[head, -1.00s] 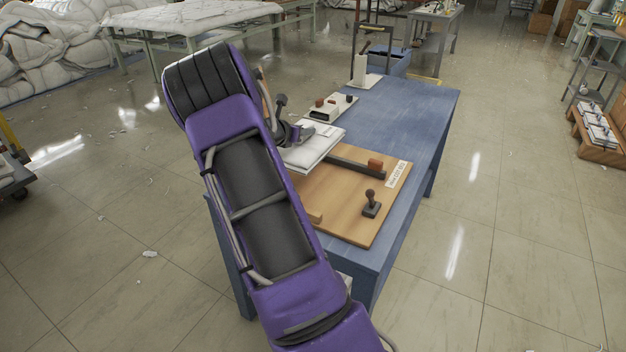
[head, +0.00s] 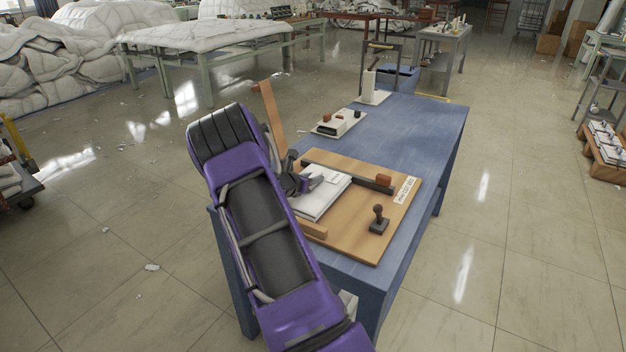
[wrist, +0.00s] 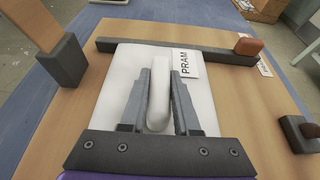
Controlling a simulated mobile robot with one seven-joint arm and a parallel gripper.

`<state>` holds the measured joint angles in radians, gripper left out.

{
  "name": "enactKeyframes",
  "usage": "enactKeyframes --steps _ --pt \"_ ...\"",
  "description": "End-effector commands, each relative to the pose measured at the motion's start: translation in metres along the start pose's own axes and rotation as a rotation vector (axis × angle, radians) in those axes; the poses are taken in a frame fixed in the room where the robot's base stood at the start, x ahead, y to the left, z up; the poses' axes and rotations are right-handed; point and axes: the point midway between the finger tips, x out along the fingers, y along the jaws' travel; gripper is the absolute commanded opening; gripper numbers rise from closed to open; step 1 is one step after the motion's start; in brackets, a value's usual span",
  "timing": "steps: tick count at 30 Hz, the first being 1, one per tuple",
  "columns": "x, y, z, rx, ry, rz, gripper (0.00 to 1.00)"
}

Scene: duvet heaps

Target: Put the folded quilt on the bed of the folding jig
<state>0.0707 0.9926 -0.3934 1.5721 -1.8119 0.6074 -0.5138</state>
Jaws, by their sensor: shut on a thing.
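The folded quilt (head: 318,199) is a flat white stack on the wooden bed of the folding jig (head: 350,233), on a blue table. In the wrist view the quilt (wrist: 118,92) has a label reading PRAM and lies alongside the jig's dark bar (wrist: 205,52). My gripper (wrist: 160,85) is shut on a raised white fold of the quilt, one finger on each side. In the head view my gripper (head: 310,184) is partly hidden by my purple arm. Whether the quilt bears fully on the bed is hard to tell.
The jig has an upright wooden arm (head: 268,108) at left, an orange block (head: 384,180) on the bar and a dark knobbed handle (head: 379,220) at right. The table's right side is clear.

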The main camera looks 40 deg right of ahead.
Motion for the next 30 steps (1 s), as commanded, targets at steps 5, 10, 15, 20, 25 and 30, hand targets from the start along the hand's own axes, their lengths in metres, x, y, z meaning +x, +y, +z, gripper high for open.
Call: enactKeyframes --steps 5,10,15,20,25,30 --pt "0.000 0.001 0.001 0.002 -0.003 0.001 0.00" --pt "0.002 0.000 -0.003 0.001 -0.002 0.001 0.00" --pt "0.001 0.000 -0.002 0.001 -0.001 0.001 0.59" --pt "0.001 0.000 -0.002 0.001 0.000 0.001 0.60" --pt "0.000 0.000 0.000 0.001 -0.001 0.001 0.60" --pt "-0.017 0.002 0.001 0.000 0.001 0.004 0.60"
